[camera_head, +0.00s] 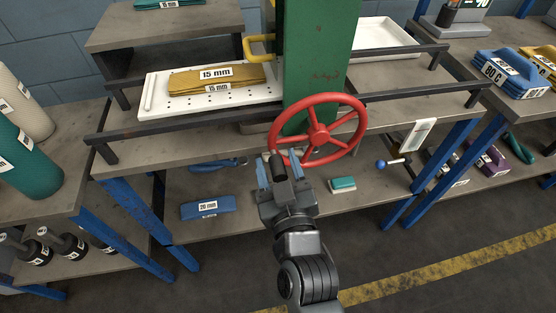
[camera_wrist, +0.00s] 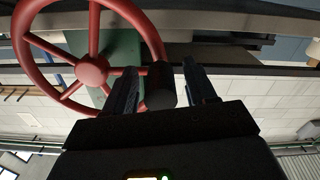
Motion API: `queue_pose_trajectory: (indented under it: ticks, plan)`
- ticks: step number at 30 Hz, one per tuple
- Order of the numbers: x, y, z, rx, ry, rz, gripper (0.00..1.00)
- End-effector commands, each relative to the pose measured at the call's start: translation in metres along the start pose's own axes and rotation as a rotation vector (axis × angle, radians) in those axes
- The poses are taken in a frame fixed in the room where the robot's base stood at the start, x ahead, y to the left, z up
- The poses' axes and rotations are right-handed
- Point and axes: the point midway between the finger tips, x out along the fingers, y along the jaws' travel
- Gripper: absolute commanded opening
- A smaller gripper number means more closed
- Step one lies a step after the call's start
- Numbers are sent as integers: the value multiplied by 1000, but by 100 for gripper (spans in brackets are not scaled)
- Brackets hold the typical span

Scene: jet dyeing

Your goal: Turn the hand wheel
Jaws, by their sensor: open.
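The red hand wheel (camera_head: 318,133) is mounted on the front of a green column (camera_head: 318,60). It has several spokes, and it also shows at the left of the wrist view (camera_wrist: 91,70). A dark cylindrical handle (camera_wrist: 160,86) sits by the wheel's rim, on its lower left side in the head view. My gripper (camera_head: 280,168) is at that lower left side. Its jaws are open, one finger on each side of the dark handle. Gaps appear between handle and fingers in the wrist view; contact cannot be told.
A white perforated tray (camera_head: 155,90) with yellow 15 mm packs (camera_head: 216,79) lies left of the column. Dark rails run along the bench front. A blue-knobbed lever (camera_head: 393,163) is to the right. A blue pack (camera_head: 208,206) and a green-and-white block (camera_head: 342,184) lie on the lower shelf.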

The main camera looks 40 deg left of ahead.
Motion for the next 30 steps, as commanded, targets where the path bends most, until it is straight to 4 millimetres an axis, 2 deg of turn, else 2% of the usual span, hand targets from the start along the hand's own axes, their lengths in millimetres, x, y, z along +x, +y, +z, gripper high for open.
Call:
queue_pose_trajectory:
  ticks: [3, 11, 27, 30]
  plan:
    - [6, 0, 0, 1, 0, 0, 56]
    - [7, 0, 0, 1, 0, 0, 56]
    - [7, 0, 0, 0, -1, 0, 5]
    - [7, 0, 0, 0, -1, 0, 0]
